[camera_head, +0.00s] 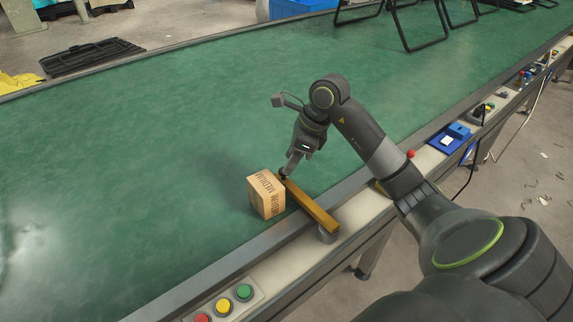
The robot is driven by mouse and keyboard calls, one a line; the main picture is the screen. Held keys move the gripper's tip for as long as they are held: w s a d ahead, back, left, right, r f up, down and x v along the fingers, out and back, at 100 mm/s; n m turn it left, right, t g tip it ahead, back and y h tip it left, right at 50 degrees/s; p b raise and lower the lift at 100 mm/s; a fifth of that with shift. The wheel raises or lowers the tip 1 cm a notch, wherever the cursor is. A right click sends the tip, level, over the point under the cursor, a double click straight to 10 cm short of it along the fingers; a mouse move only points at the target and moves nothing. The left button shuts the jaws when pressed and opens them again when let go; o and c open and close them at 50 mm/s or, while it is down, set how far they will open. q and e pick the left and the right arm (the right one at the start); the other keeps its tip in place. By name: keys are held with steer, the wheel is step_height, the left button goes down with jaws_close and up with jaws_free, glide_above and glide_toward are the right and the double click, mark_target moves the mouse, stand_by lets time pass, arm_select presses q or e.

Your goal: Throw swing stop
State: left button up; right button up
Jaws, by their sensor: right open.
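The swing stop is a yellow-brown bar (311,205) on a round grey pivot (327,235) at the conveyor's near edge. It reaches from there over the green belt. A small cardboard box (266,194) with dark printing sits on the belt just left of the bar's far end; I cannot tell whether they touch. My right gripper (286,172) points down at the bar's far end, by the box's upper right corner. It is open, and its fingertips are small and partly hidden. My left gripper is not in view.
The green belt (130,180) is mostly clear around the box. Red, yellow and green buttons (223,306) sit on the near rail. A blue tray (449,138) and other controls lie farther along it. Black frames (415,25) stand on the far belt.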

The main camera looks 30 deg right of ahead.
steer(key=shift+x, duration=1.65)
jaws_close()
